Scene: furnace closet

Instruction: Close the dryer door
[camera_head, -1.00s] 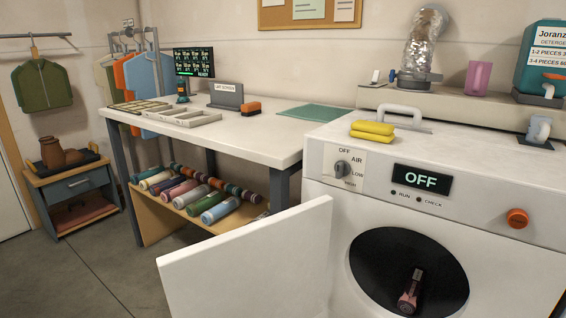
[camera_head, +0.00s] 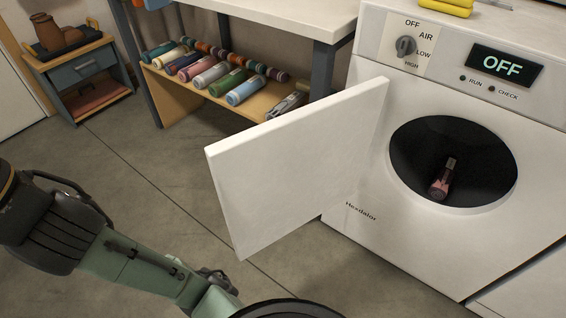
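The dryer (camera_head: 400,230) stands at the right, white, with a dark round opening and a display reading OFF. Its white door (camera_head: 295,165) is hinged at the left of the opening and stands wide open, swung out to the left. A small pinkish-brown bottle-like item (camera_head: 440,180) lies inside the drum. My green and black arm enters from the lower left, in front of the door and apart from it. My gripper is not clearly visible; the arm's far end runs to the bottom edge of the picture.
A white table (camera_head: 290,15) stands behind the door, with rolled items on its lower shelf (camera_head: 200,105). A small cabinet (camera_head: 80,75) with pots is at the far left. Grey floor (camera_head: 150,170) is clear left of the door.

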